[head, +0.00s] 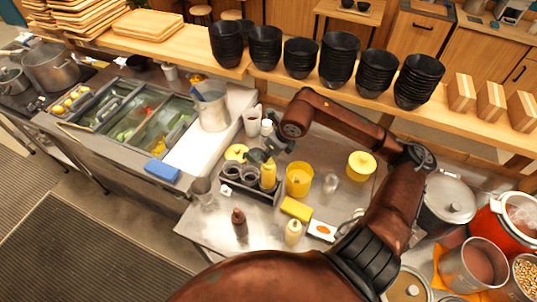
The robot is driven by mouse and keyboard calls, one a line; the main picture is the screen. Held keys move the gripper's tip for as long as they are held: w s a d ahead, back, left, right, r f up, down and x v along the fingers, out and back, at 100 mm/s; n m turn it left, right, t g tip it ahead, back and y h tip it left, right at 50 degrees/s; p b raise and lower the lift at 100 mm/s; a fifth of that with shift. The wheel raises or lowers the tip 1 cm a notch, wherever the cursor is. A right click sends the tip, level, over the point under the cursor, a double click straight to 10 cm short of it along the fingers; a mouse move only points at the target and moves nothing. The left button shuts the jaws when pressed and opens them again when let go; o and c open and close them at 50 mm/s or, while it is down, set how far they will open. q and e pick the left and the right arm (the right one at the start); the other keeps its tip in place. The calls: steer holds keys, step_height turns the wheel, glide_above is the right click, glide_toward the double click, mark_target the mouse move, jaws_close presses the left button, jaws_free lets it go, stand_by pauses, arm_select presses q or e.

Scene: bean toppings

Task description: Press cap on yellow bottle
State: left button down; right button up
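A yellow bottle (268,173) stands upright in the right end of a dark caddy (262,193) on the steel counter. My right gripper (258,156) hangs at the top of the yellow bottle, very close to it or touching it. The gripper is small and dark here, so I cannot tell whether its fingers are open or shut. The bottle's cap cannot be made out as a separate part. My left gripper is not in view.
Metal cups (231,169) fill the caddy's left part. A brown bottle (239,221), a cream bottle (293,232), a yellow sponge (296,208) and a yellow tub (299,180) stand near it. Black bowl stacks (338,58) line the shelf behind. The counter's front left is mostly clear.

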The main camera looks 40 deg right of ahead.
stand_by(0.4)
steer(key=shift+f+b, duration=0.2)
steer(key=shift+b, duration=0.3)
steer(key=o, duration=0.8)
steer(key=shift+o, duration=0.7)
steer(key=o, duration=0.4)
steer(key=shift+c, duration=0.2)
steer(key=shift+r, duration=0.1)
steer(key=shift+r+p, duration=1.3)
steer(key=shift+r, duration=1.9)
